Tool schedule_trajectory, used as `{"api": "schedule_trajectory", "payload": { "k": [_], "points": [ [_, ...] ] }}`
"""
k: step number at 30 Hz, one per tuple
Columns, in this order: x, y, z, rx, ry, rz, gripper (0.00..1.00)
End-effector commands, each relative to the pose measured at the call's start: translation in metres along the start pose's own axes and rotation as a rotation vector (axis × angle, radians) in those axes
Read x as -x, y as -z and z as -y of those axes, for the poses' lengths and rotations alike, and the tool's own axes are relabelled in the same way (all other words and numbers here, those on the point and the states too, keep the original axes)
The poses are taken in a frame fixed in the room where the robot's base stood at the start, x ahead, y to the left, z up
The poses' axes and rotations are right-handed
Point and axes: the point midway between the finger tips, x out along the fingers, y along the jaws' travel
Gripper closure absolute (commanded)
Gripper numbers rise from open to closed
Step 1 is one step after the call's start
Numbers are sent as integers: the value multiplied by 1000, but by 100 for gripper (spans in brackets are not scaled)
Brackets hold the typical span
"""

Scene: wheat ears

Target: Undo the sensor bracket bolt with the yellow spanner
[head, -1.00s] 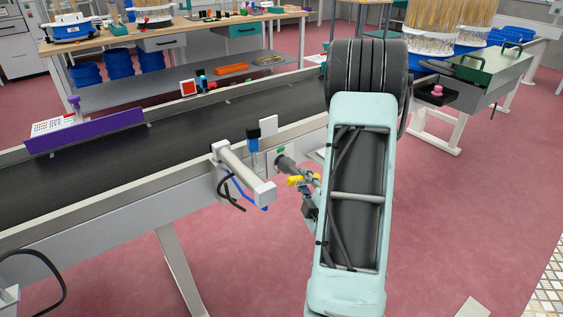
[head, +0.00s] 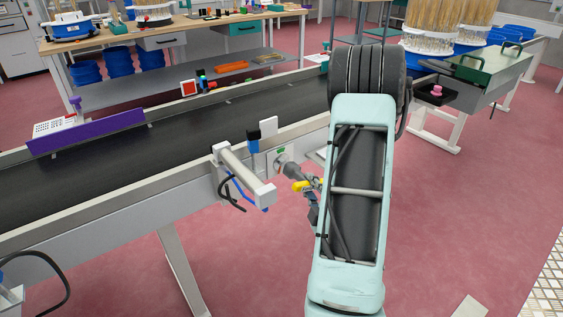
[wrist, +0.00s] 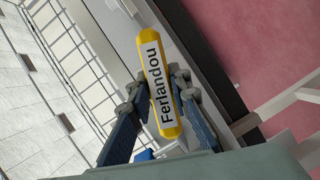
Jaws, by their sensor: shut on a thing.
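The yellow spanner (head: 301,186) shows as a short yellow piece beside the conveyor's near side in the head view. In the wrist view its yellow handle (wrist: 155,85) carries a white label reading "Ferlandou". My gripper (wrist: 158,88) is shut on this handle, one finger on each side. In the head view my gripper (head: 312,192) is partly hidden behind my arm. The sensor bracket (head: 245,172) is a pale bar sticking out from the conveyor's near side, with a blue-and-black sensor (head: 253,141) next to it. I cannot make out the bolt or the spanner's working end.
The black conveyor belt (head: 175,150) runs behind the bracket. Dark and blue cables (head: 232,190) hang from the bracket, left of the spanner. Red floor (head: 460,220) to the right is clear.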

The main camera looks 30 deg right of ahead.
Motion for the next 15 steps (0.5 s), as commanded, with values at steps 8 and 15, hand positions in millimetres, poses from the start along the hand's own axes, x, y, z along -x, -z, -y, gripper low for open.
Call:
{"api": "schedule_trajectory", "payload": {
  "k": [8,15],
  "points": [
    [18,-6,-4,-2,2,3,100],
    [35,-14,-2,-1,1,1,100]
  ]
}}
